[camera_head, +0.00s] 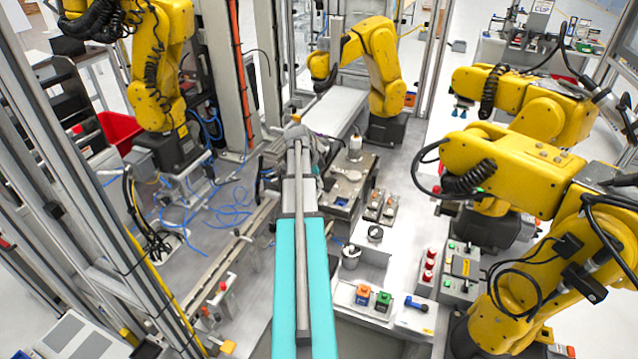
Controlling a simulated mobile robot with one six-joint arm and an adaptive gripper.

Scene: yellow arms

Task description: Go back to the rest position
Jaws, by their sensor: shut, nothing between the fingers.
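My gripper cannot be made out in the head camera view. No fingers that I can identify as mine show. No object of the task can be singled out.
Several yellow arms stand around: one at the upper left (160,65), one at the back (378,65), others at the right, the nearest (510,170) large. A white bench (350,313) holds small orange, green and blue parts. Blue cables (215,205) lie on the left floor.

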